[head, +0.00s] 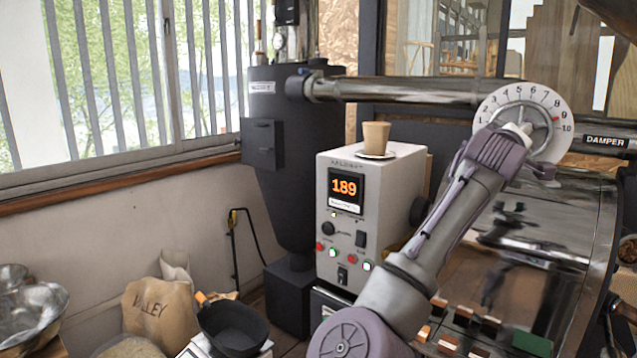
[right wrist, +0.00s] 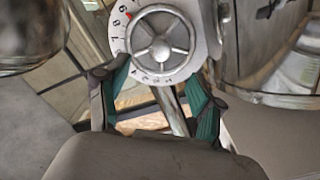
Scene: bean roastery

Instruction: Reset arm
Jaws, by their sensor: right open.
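My right arm (head: 450,210) reaches up from the bottom of the head view to the damper dial (head: 550,99), a white numbered disc with a metal handwheel. In the head view, the wrist covers the dial's lower left and hides most of the gripper. The right wrist view shows my right gripper (right wrist: 155,85) open, its two green-padded fingers spread apart with nothing held between them. The handwheel (right wrist: 160,35) appears just beyond and above the fingertips, and I see no finger closed on it. My left gripper is not in view.
A control box (head: 340,245) reading 189 stands left of my arm, with a tan cup (head: 376,138) on top. A horizontal pipe (head: 410,90) runs behind to the dial. A black pan (head: 233,328) and a paper sack (head: 158,310) are at lower left.

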